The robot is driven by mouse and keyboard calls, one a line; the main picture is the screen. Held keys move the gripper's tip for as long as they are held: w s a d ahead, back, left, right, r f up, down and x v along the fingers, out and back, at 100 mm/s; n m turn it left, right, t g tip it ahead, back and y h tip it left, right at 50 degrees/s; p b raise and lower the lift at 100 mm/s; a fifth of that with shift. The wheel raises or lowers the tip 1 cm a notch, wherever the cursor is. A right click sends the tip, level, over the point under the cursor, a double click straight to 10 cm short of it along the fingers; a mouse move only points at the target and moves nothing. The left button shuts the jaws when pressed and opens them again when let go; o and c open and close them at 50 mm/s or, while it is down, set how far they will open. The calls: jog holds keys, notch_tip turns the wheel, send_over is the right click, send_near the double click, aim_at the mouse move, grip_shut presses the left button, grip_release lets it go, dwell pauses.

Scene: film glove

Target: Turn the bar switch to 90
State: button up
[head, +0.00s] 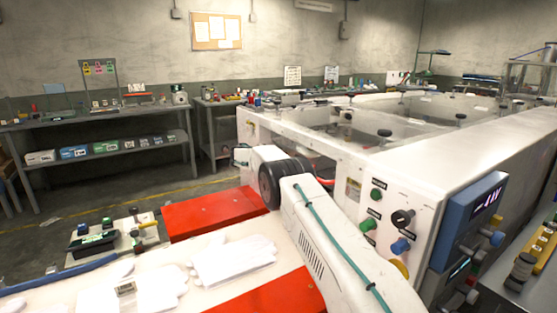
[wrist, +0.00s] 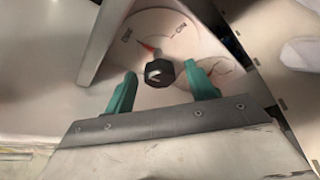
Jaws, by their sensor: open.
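In the wrist view a dark knob (wrist: 159,73) with a pale bar mark sits on a pale round plate (wrist: 185,45). I take it to be the bar switch. A red pointer beside it slants to the upper left, and small dark labels stand at the plate's upper left and upper right; I cannot read them surely. My gripper (wrist: 159,69) is open, with one green fingertip on each side of the knob and a visible gap to both. In the head view my arm reaches toward the left end of the white machine (head: 385,165); its fingertips and this knob are not clear there.
The machine's near panel carries a black knob (head: 402,218), green buttons and a blue display box (head: 470,230). White gloves (head: 230,259) lie on the pale table beside red mats (head: 215,212). A grey bar (wrist: 108,35) runs close to the gripper's left.

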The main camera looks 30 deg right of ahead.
jog(key=shift+w+d+f, duration=0.15)
jog(key=shift+d, duration=0.4)
jog(key=shift+c, duration=0.2)
jog(key=c, duration=0.9)
